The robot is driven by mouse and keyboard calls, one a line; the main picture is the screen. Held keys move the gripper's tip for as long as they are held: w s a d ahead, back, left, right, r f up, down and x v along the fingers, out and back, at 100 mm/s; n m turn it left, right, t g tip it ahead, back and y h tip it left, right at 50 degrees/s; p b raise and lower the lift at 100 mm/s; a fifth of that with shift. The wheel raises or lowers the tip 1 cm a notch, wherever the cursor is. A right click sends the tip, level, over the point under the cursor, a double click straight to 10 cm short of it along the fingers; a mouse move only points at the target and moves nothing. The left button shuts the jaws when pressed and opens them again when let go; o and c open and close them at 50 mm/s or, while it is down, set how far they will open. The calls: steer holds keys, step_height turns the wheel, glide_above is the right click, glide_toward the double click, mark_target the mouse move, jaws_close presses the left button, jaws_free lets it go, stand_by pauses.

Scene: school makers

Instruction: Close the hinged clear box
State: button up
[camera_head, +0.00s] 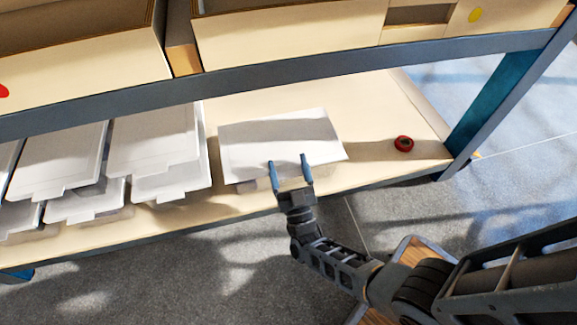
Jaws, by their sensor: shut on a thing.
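The hinged clear box (255,184) stands on the lower shelf board, right of the stacked boxes. Its whitish lid (275,138) lies over it, nearly flat. I cannot tell whether the lid is fully down, as only a little of the box body shows under the front edge. My gripper (289,162) is at the front edge of the box. Its two blue fingers stand apart, one on each side of the middle of that edge, and it is shut on the box's front part. The exact contact is hidden under the lid and fingers.
Several similar lidded boxes (155,142) are stacked at left, close beside this one. A red round object (404,144) lies at right on the shelf board (375,105). A blue-grey beam (300,80) with wooden bins above crosses overhead. A blue post (490,105) stands at right.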

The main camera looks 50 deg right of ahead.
steer(key=shift+f, duration=0.15)
steer(key=o, duration=1.4)
steer(key=shift+s+d, duration=0.1)
steer(key=shift+v, duration=3.85)
